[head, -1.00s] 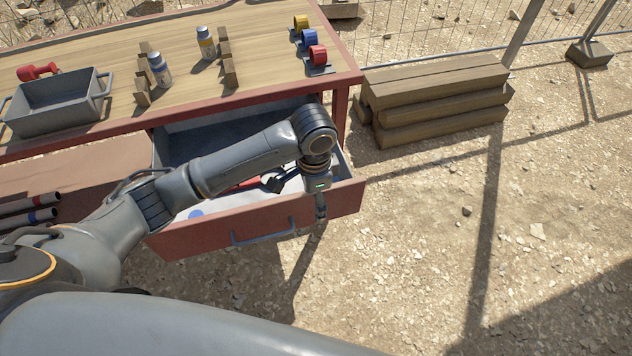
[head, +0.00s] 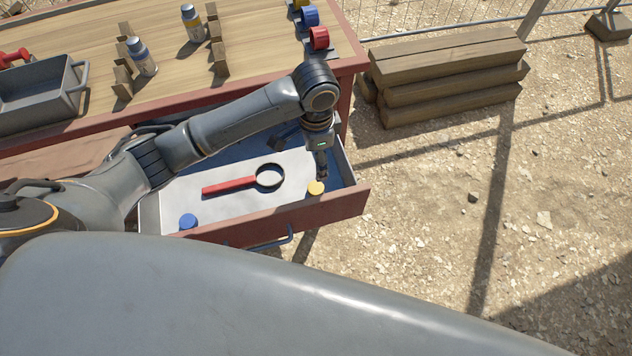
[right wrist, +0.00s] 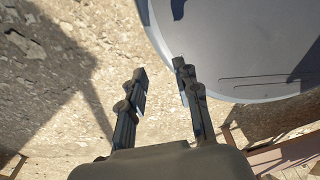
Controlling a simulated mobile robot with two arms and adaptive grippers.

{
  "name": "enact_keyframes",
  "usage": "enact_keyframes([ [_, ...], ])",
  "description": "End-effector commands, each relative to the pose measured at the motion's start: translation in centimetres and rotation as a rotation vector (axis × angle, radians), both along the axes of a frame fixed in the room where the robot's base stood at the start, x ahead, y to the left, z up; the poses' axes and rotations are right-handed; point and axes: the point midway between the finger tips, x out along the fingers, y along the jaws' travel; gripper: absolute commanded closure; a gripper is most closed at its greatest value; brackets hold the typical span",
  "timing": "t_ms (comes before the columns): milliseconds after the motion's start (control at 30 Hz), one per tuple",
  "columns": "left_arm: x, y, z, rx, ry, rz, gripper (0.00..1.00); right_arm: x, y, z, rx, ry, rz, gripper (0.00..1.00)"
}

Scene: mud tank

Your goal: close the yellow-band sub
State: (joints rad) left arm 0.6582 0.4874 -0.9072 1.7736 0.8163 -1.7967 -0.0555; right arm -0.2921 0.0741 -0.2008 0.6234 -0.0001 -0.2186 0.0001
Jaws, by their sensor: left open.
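A yellow round cap (head: 316,188) and a blue round cap (head: 188,221) lie in the open drawer (head: 335,208). My left gripper (head: 322,176) points down just above the yellow cap, open; whether it touches the cap I cannot tell. My right gripper (right wrist: 160,72) is open and empty, seen only in the right wrist view over gravel.
A red-handled magnifying glass (head: 245,181) lies in the drawer. Wooden racks stand beside the bottles. Stacked timbers (head: 450,75) lie on the ground beyond.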

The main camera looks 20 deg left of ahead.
Motion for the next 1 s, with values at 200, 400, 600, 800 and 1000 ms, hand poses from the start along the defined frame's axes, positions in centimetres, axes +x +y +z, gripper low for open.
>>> enact_keyframes([
  [200, -0.1, 0.0, -0.8, 0.001, 0.003, 0.001, 0.33, -2.2, -0.7, -0.2, -0.010, 0.032, 0.002, 0.68],
  [400, -0.1, 0.0, -4.7, 0.001, 0.006, 0.002, 0.33, -1.5, -0.9, -0.5, -0.011, 0.023, 0.002, 0.68],
  [600, 0.0, 0.0, -7.8, 0.000, 0.002, 0.001, 0.33, -0.5, -0.8, -0.7, -0.009, 0.006, 0.002, 0.68],
  [800, 0.0, 0.0, -8.7, 0.000, 0.000, 0.000, 0.33, -0.5, -0.7, -0.7, -0.009, 0.006, 0.002, 0.68],
  [1000, 0.0, 0.0, -8.6, 0.000, 0.000, 0.000, 0.33, -0.5, -0.6, -0.7, -0.008, 0.008, 0.001, 0.68],
])
